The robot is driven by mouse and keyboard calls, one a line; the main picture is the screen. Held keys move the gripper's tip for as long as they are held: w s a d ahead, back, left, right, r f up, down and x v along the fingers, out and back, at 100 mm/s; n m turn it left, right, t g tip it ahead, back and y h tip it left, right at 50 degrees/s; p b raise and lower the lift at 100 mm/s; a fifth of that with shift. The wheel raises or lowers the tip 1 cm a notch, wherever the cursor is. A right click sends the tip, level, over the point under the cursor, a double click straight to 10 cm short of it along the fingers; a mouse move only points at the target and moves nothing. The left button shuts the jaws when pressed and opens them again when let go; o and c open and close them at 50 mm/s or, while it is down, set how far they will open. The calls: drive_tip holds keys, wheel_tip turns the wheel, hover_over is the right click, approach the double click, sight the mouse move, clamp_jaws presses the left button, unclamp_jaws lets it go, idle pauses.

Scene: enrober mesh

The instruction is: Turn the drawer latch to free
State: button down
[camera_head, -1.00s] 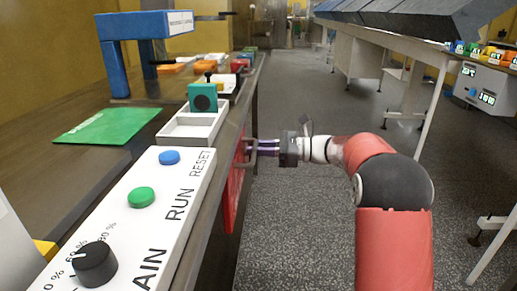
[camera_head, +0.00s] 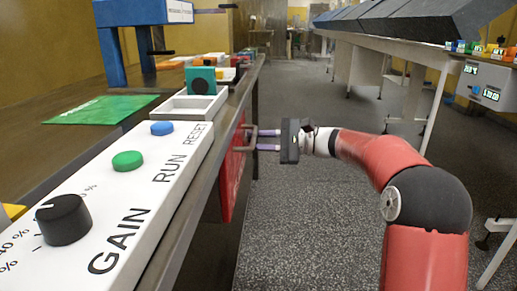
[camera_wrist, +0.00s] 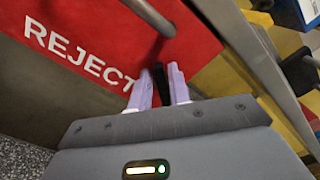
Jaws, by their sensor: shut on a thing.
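The red drawer front (camera_head: 231,178) is on the side of the left bench; in the wrist view (camera_wrist: 112,30) it bears the word REJECT. A grey metal bar handle (camera_wrist: 150,15) crosses it there, and the handle also shows in the head view (camera_head: 247,148). A small black latch (camera_wrist: 160,88) stands between my two pale purple fingers. My gripper (camera_wrist: 160,74) is shut on this latch, just below the handle's end in the wrist picture. In the head view my gripper (camera_head: 262,140) reaches the drawer front from the right, and the latch cannot be made out.
Above the drawer is a white panel (camera_head: 140,200) with a black GAIN knob (camera_head: 63,220), a green button and a blue button. A white tray (camera_head: 190,107) lies beyond it. Open speckled floor (camera_head: 310,220) lies right of the bench. Another bench stands at right.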

drive_tip(key=n+b, duration=0.2)
drive_tip(key=f+n+b, duration=0.1)
drive_tip(key=n+b, duration=0.1)
drive_tip(key=shift+s+f, duration=0.1)
drive_tip(key=shift+n+b, duration=1.45)
drive_tip(key=shift+n, duration=0.25)
drive_tip(key=c, duration=1.5)
unclamp_jaws()
drive_tip(key=shift+d, duration=0.1)
drive_tip(key=d, duration=0.7)
drive_tip(key=shift+s+d+p, duration=0.1)
drive_tip(key=shift+d+p, duration=0.25)
drive_tip(key=shift+p, duration=0.05)
